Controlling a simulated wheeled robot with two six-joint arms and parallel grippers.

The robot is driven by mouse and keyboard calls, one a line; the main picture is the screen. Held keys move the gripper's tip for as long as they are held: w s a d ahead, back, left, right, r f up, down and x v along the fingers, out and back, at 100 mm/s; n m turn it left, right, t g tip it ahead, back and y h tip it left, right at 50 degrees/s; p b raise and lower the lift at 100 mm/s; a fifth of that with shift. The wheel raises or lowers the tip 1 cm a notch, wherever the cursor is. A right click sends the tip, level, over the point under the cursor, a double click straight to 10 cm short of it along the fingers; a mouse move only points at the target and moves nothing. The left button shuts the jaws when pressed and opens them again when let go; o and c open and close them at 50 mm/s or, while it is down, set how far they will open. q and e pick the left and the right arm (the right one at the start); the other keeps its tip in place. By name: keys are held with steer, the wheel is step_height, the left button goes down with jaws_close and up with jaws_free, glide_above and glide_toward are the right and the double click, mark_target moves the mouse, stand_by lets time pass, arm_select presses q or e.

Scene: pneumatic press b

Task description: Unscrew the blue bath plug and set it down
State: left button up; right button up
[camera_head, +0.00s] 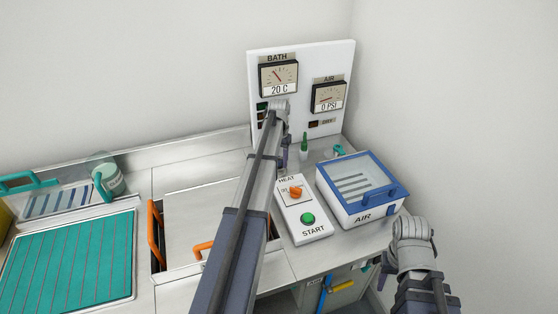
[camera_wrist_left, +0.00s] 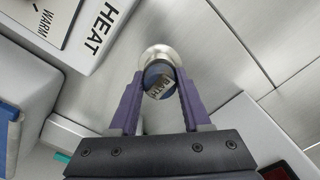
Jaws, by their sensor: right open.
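The blue bath plug (camera_wrist_left: 158,80) shows in the left wrist view as a blue disc with a BATH label, against a round metal collar (camera_wrist_left: 157,55). The purple fingers of my left gripper (camera_wrist_left: 160,88) are closed on its two sides. In the head view my left gripper (camera_head: 285,153) points down over the bench in front of the gauge panel, and the plug is hidden there. My right wrist is at the lower right; a dark part of my right gripper (camera_head: 383,274) shows low beside it, apart from the bench objects. Its fingers are hardly visible.
The gauge panel (camera_head: 343,58) stands at the back. A HEAT/START control box (camera_head: 317,232) and a blue-lidded AIR box (camera_head: 349,210) stand right of my left arm. A teal mat (camera_head: 70,262) lies left.

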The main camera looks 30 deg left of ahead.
arm_select(q)
steer(key=c, duration=0.5)
steer(key=n, duration=1.2)
steer(key=o, duration=0.8)
steer(key=m, duration=1.2)
